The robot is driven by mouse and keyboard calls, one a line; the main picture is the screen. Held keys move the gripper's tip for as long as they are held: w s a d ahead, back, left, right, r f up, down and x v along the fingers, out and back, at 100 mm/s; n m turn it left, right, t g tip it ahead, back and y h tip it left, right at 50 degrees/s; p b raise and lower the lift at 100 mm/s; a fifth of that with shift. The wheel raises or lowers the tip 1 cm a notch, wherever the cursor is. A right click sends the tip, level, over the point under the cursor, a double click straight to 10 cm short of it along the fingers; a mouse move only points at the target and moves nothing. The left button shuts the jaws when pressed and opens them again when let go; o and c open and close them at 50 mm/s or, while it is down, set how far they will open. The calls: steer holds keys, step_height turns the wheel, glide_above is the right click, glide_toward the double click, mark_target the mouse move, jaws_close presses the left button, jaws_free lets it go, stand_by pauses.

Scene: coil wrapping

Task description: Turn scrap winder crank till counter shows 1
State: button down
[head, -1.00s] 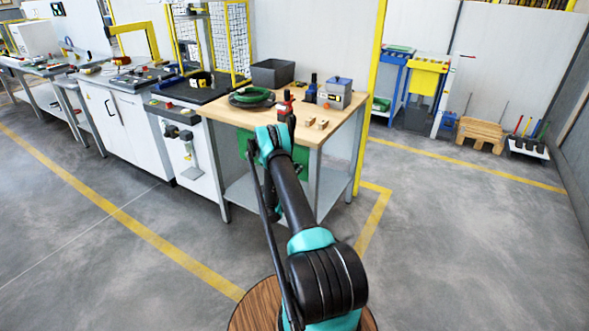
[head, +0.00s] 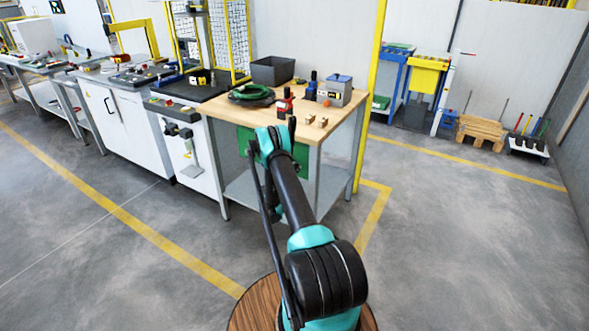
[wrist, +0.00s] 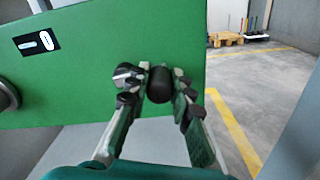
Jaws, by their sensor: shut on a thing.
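The winder's green panel (wrist: 95,75) fills much of the wrist view; in the head view its green face (head: 301,154) shows below the wooden bench top, partly behind my arm. A small dark counter window (wrist: 37,43) with a pale mark is at its upper left; I cannot read its digit surely. A round grey hub (wrist: 8,96) is cut off at the left edge. My gripper (wrist: 156,88) is shut on the black crank handle (wrist: 160,84), one finger on each side. The rest of the crank is hidden. In the head view, my gripper's jaws are hardly visible.
The wooden bench (head: 338,122) carries a green coil (head: 251,94), a red tool (head: 284,103), a grey box (head: 335,91) and small wooden blocks. A dark bin (head: 272,71) stands behind. The floor right of the bench is open up to a pallet (head: 481,131).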

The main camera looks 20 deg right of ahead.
steer(key=c, duration=1.3)
jaws_free()
steer(key=shift+r, duration=0.15)
step_height(320, 180, up, 10)
steer(key=shift+f, duration=0.1)
